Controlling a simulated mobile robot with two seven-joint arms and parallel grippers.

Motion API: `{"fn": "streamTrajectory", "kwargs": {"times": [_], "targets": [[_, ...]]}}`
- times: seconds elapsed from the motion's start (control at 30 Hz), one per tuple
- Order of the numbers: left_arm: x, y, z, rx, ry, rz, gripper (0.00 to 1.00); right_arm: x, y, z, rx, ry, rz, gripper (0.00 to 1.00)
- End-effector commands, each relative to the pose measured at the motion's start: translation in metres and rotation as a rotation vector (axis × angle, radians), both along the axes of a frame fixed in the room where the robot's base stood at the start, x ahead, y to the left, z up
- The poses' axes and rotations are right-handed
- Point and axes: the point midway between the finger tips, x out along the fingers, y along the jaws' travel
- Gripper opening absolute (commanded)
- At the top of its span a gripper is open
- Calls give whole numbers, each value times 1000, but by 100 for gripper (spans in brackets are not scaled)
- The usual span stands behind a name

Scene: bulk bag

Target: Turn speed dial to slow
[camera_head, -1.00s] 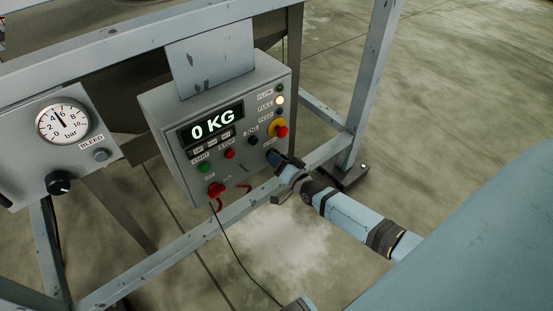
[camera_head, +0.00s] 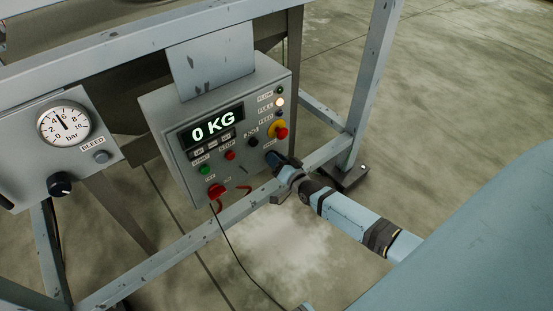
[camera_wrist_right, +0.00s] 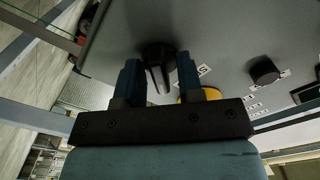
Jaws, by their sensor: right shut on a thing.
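The speed dial (camera_wrist_right: 157,55) is a black ridged knob on the grey control panel (camera_head: 258,84). In the right wrist view it sits between the two blue fingers of my right gripper (camera_wrist_right: 159,72). The right gripper (camera_head: 274,158) is shut on it at the panel's lower right. In the head view the gripper hides most of the dial. My left gripper is not in view.
A yellow-and-red stop button (camera_head: 279,130) sits just above the dial. A frame rail (camera_head: 190,243) runs below. A pressure gauge (camera_head: 64,124) stands at left.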

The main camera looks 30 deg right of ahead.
Motion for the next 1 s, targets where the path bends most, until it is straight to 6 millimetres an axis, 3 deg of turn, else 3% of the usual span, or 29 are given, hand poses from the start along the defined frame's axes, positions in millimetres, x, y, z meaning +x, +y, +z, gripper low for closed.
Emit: {"fn": "streamTrajectory", "kwargs": {"times": [0.6,1.0], "targets": [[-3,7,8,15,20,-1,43,-1,0,1,-490,-36,-1,11],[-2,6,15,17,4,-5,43,-1,0,0,-679,-52,0,11]]}}
